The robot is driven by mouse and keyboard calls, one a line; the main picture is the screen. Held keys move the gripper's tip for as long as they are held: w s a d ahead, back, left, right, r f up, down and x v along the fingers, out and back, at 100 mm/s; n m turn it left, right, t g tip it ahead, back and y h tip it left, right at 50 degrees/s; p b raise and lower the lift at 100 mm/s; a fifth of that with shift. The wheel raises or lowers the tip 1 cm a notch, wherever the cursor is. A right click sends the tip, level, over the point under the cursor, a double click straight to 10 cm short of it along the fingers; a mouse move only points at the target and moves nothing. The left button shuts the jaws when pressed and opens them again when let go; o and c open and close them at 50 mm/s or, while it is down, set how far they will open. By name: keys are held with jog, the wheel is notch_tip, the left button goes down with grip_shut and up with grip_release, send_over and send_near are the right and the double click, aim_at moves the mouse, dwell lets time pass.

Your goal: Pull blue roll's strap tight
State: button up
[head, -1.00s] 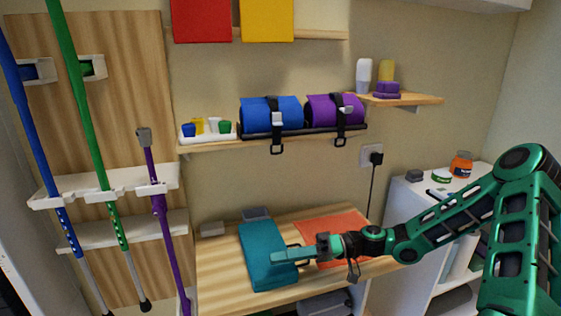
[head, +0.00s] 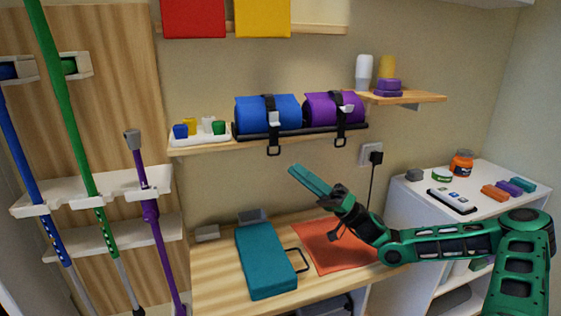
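The blue roll (head: 251,112) lies on the wall shelf, beside the purple roll. Its black strap (head: 271,105) wraps around it through a pale buckle (head: 273,119). The strap's end hangs below the shelf edge with a black loop (head: 273,150). My gripper (head: 296,174) is raised over the table, below and to the right of that loop and apart from it. Its green fingers point up and left. They overlap in this view, so I cannot tell how far apart they are. Nothing shows between them.
The purple roll (head: 320,107) has a similar strap with a hanging loop. A teal case (head: 265,262) and an orange mat (head: 325,255) lie on the wooden table (head: 215,285). A tray of small cups (head: 184,137) stands left of the blue roll. Poles stand at the left.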

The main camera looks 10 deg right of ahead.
aim_at(274, 144)
jog(key=x, duration=0.6)
jog(key=shift+a+r, duration=0.25)
jog(key=shift+a, duration=0.05)
jog(key=shift+c, duration=0.6)
grip_shut()
